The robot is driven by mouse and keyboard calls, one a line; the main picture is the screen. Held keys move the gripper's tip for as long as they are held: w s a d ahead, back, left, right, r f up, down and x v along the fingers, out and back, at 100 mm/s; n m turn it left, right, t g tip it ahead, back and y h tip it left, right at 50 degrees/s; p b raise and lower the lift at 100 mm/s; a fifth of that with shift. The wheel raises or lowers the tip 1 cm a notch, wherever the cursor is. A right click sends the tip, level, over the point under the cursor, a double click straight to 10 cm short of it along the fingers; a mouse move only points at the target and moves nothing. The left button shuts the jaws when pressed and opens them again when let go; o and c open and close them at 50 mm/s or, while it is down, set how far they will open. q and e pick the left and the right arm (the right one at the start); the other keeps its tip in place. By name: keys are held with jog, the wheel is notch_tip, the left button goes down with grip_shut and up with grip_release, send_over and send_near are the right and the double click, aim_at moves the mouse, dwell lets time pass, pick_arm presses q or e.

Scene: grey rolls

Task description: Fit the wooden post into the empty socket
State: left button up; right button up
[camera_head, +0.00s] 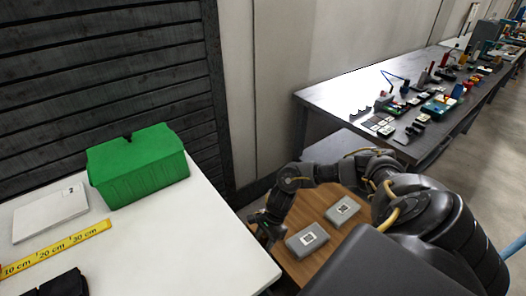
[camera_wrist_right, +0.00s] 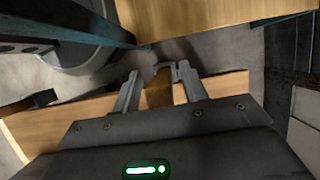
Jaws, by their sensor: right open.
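My right gripper (camera_head: 265,230) is low beside the right edge of the white table, near the wooden surface. In the right wrist view its two fingers (camera_wrist_right: 158,72) are spread apart. A darker brown patch (camera_wrist_right: 159,94) shows between the fingers; I cannot tell whether it is the wooden post or shaded wood behind them. No post or empty socket can be made out in the head view. My left gripper cannot be made out.
A green box (camera_head: 138,168), a white pad (camera_head: 50,214), a yellow ruler (camera_head: 60,246) and a black object (camera_head: 62,286) are on the white table (camera_head: 190,235). Two grey boxes (camera_head: 307,240) (camera_head: 342,210) lie on the wooden surface (camera_head: 312,206). A cluttered bench (camera_head: 335,95) stands behind.

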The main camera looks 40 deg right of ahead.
jog(key=shift+r, duration=0.2)
jog(key=shift+d+r, duration=0.2)
jog(key=shift+r, duration=0.15)
pick_arm(q)
jog(key=shift+w+f+b, duration=0.15)
jog(key=shift+f+b, duration=0.2)
jog(key=shift+b, duration=0.1)
pick_arm(e)
jog(key=v, duration=1.1)
